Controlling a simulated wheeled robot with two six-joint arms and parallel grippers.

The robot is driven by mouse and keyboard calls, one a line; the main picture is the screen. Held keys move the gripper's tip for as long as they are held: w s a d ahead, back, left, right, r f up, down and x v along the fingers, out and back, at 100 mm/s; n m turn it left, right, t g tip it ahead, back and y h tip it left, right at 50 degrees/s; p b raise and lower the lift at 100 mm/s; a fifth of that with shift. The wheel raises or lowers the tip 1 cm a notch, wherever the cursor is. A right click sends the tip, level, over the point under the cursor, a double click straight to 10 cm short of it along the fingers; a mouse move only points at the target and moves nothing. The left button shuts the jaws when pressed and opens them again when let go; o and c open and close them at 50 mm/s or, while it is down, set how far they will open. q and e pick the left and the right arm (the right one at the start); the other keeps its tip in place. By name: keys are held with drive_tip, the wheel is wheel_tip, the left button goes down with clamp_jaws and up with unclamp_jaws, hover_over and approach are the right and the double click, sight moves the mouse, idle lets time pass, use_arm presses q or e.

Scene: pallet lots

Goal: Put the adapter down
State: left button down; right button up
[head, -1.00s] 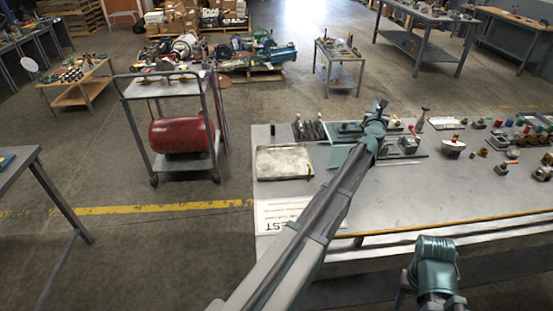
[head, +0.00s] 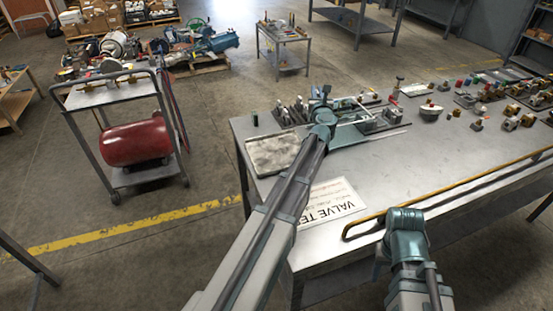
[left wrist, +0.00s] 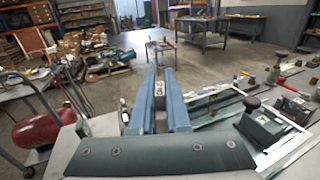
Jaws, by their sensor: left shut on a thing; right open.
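My left gripper (head: 321,93) reaches over the far left part of the steel table. In the left wrist view, its two blue fingers are shut on a small grey metal adapter (left wrist: 159,90), which shows only as a narrow piece between them. In the head view the adapter is too small and hidden to make out. My right gripper (head: 379,264) is low at the table's front edge, mostly hidden behind its own teal wrist. It holds nothing that I can see.
The table (head: 385,185) has a clear middle and front. A pale stained tray (head: 273,154) lies at its left, with a printed sheet (head: 330,203) in front. Valve parts and fittings (head: 431,110) crowd the back and right. A cart with a red tank (head: 135,140) stands left.

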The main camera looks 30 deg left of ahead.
use_arm(q)
drive_tip(key=s+a+f+n+g+y+b, duration=0.45)
drive_tip(key=s+a, duration=0.35)
drive_tip(key=s, duration=0.5)
drive_tip(key=b, duration=0.6)
hover_over(277, 151)
drive_tip(key=shift+y, duration=0.25)
wheel_tip(277, 151, down, 7)
drive_tip(key=shift+s+f, duration=0.1)
drive_tip(key=shift+f, duration=0.1)
wheel_tip(277, 151, down, 4)
drive_tip(key=b, duration=0.3)
drive_tip(key=shift+r+b, duration=0.25)
drive_tip(key=shift+b, duration=0.05)
drive_tip(key=shift+f, duration=0.2)
drive_tip(key=c, duration=0.9)
unclamp_jaws()
